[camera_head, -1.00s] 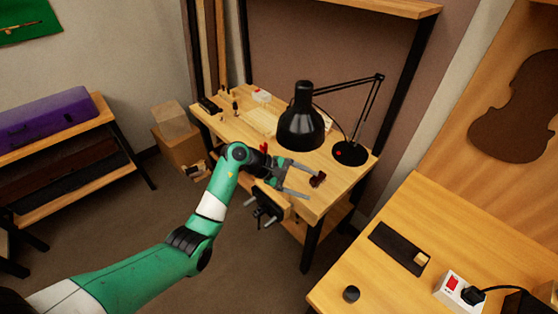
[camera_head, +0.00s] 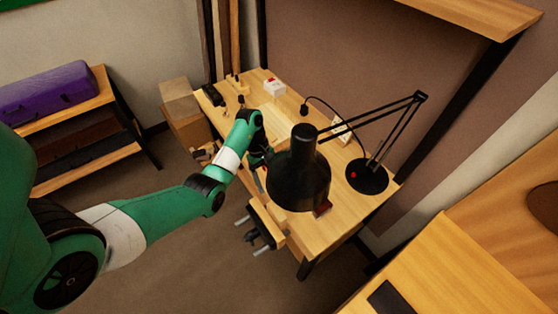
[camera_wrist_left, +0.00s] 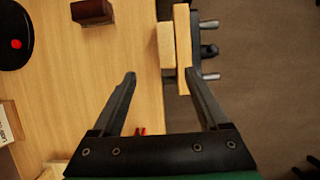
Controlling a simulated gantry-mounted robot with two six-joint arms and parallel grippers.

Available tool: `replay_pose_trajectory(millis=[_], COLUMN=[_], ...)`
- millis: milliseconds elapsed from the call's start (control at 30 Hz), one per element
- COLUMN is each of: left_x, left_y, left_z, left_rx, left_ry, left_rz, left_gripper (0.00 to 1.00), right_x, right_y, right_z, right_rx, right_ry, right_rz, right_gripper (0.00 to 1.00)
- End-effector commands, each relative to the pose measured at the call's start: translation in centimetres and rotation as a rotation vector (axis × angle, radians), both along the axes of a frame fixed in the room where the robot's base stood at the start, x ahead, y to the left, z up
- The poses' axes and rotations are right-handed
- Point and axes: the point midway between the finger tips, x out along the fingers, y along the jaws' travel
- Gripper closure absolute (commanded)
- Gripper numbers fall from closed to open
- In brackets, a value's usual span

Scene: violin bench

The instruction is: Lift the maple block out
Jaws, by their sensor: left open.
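A pale wooden block (camera_wrist_left: 166,45), which looks like the maple block, sits at the bench edge in the left wrist view. It is against the wooden jaw (camera_wrist_left: 182,50) of the vise, on the bench side. In the head view the vise (camera_head: 262,232) is at the bench's front edge; I cannot make out the block there. My left gripper (camera_wrist_left: 159,74) is open and empty, its fingers spread either side of the block's line, with the block beyond the tips. In the head view its fingers are mostly hidden behind the lamp shade. My right gripper is not in view.
A black lamp shade (camera_head: 298,175) hangs over the bench close to my left wrist; its base (camera_head: 366,176) is at the right. A dark red block (camera_wrist_left: 92,11) lies on the bench.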

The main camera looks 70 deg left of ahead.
Motion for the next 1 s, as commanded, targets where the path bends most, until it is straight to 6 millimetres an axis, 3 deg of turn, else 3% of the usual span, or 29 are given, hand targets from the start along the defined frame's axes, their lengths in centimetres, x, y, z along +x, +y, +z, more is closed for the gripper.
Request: replay_pose_trajectory(millis=[233,367,700,1000], left_x=[0.0,0.2,0.9,1.1], left_y=[-0.4,-1.3,-3.8,-4.3], left_z=[-1.5,-4.0,-9.6,-10.9], left_rx=[-0.002,-0.002,-0.003,0.0], left_ry=[0.003,0.003,0.003,0.002], left_rz=[-0.002,-0.002,-0.001,-0.001], left_gripper=[0.22,0.22,0.22,0.22], right_x=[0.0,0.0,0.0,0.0], right_y=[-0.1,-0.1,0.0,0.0], right_z=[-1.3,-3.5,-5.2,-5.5], right_rx=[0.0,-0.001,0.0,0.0], right_ry=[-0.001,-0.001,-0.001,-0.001], right_rz=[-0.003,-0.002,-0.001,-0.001], right_gripper=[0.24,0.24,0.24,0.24])
